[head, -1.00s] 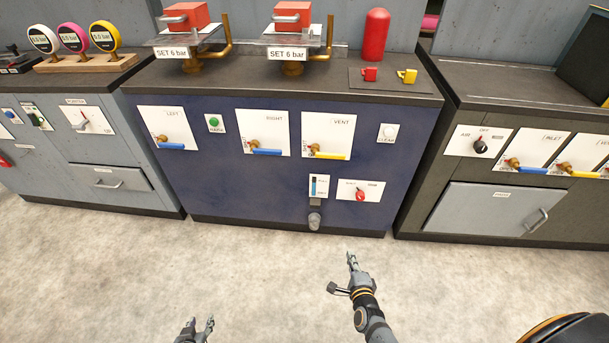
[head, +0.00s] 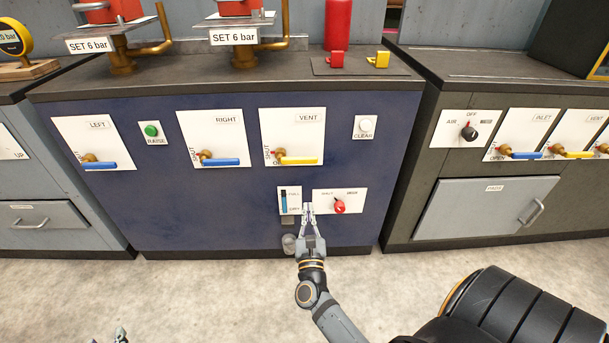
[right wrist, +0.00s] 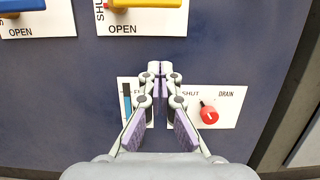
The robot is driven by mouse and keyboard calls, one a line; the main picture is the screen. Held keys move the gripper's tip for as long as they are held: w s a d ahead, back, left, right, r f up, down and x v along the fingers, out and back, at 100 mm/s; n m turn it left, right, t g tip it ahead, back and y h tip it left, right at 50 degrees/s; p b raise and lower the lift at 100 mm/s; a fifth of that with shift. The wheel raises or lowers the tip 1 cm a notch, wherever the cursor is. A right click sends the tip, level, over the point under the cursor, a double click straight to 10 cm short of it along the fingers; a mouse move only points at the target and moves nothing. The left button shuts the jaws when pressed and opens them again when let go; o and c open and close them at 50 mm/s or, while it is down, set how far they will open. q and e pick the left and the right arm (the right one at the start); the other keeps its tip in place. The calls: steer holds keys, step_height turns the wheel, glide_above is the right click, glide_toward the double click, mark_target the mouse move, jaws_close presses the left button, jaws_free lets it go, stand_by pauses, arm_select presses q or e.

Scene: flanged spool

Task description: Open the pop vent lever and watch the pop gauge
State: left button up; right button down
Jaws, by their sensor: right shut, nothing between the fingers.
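The yellow vent lever (head: 299,160) lies level on the white plate marked VENT, on the blue cabinet front. In the right wrist view the lever (right wrist: 148,4) is cut by the top edge, above the word OPEN. My right gripper (head: 308,207) is shut and empty, below the lever and in front of the cabinet, between the level strip and the red drain knob. A yellow-rimmed gauge (head: 14,38) is cut by the left edge; its reading is only partly visible, and no gauge is marked pop. My left gripper (head: 121,333) barely shows at the bottom edge.
The red drain knob (head: 339,206) and level strip (head: 291,200) flank my right fingers. Blue right (head: 220,162) and left (head: 100,165) levers, a green RAISE button (head: 151,131) and a white CLEAR button (head: 365,124) share the front.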

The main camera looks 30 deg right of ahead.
arm_select(q)
steer(key=s+f+g+p, duration=0.1)
steer(key=s+f+g, duration=0.5)
steer(key=f, duration=0.5)
steer(key=s, duration=0.2)
steer(key=shift+s+d, duration=0.35)
steer(key=shift+d, duration=0.05)
arm_select(e)
steer(key=w+d+r, duration=0.5)
steer(key=w+r, duration=0.1)
steer(key=w, duration=0.2)
steer(key=shift+r, duration=0.15)
arm_select(q)
steer(key=s+f+g+p, duration=0.1)
steer(key=s+f+g, duration=0.2)
steer(key=s, duration=0.2)
steer(key=shift+s+d, duration=0.25)
arm_select(e)
steer(key=shift+r+n+y, duration=0.3)
steer(key=shift+n, duration=0.3)
